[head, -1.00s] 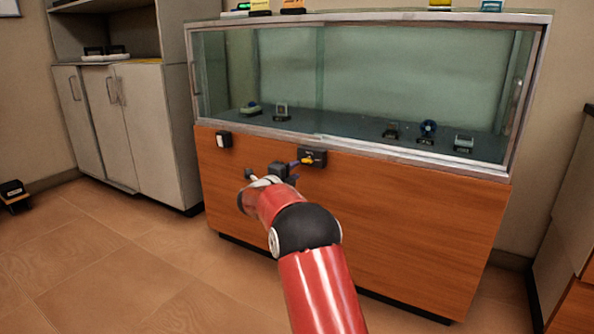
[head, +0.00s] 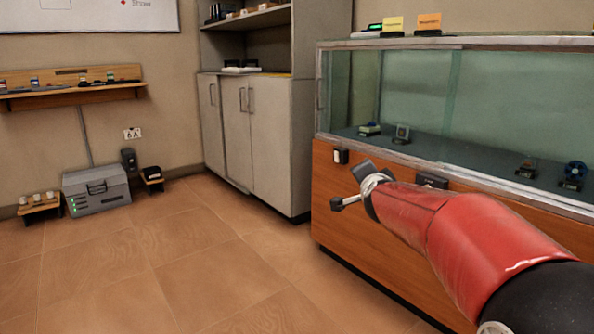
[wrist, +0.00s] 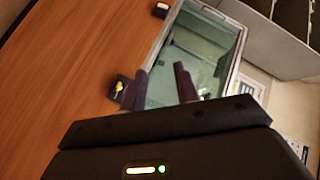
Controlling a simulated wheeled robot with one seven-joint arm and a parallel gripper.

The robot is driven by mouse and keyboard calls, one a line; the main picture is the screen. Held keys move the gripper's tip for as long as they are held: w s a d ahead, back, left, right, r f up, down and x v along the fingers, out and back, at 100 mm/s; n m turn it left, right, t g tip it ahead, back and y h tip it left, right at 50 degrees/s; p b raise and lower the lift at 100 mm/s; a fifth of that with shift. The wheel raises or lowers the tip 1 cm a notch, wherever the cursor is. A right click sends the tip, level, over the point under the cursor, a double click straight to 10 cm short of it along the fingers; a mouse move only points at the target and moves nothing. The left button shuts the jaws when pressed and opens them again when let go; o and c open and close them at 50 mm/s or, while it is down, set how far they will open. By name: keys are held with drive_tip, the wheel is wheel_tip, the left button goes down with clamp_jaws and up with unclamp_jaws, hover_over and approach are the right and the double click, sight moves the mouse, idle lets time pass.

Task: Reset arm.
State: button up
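My red arm reaches in from the lower right of the head view, in front of the wood-fronted glass display case (head: 400,235). My gripper (head: 350,188) is at its end, seen from behind, near the case's left end. In the wrist view, the two dark fingers of my gripper (wrist: 160,76) stand apart with nothing visible between them. A black box with a yellow part (wrist: 118,87) is on the wood panel beside the left finger. In the head view the box (head: 432,181) is partly hidden behind my arm.
A small black-and-white fixture (head: 340,156) is on the case front. A grey cabinet (head: 250,135) stands left of the case. The tiled floor between is clear.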

drive_tip(key=s+a+f+n+g+y, duration=0.15)
drive_tip(key=s+n, duration=0.25)
drive_tip(key=s, duration=0.5)
drive_tip(key=s+a+f+n+g+y, duration=0.1)
drive_tip(key=s+a+f+n+g, duration=0.2)
drive_tip(key=s, duration=0.5)
drive_tip(key=s+d+f+n+g, duration=0.15)
drive_tip(key=s+f, duration=0.25)
drive_tip(key=s, duration=0.4)
drive_tip(key=s+d+f+n+g+h, duration=0.1)
drive_tip(key=s+f+n+g, duration=0.1)
drive_tip(key=s+f, duration=0.35)
drive_tip(key=s+d+f+n+g, duration=0.1)
drive_tip(key=s+f+n+g, duration=0.1)
drive_tip(key=s, duration=0.7)
wheel_tip(320, 180, up, 14)
drive_tip(key=p, duration=1.3)
drive_tip(key=shift+w+a+f, duration=0.2)
drive_tip(key=shift+w+a, duration=0.05)
drive_tip(key=shift+a, duration=0.1)
drive_tip(key=shift+o, duration=0.2)
drive_tip(key=shift+m, duration=0.25)
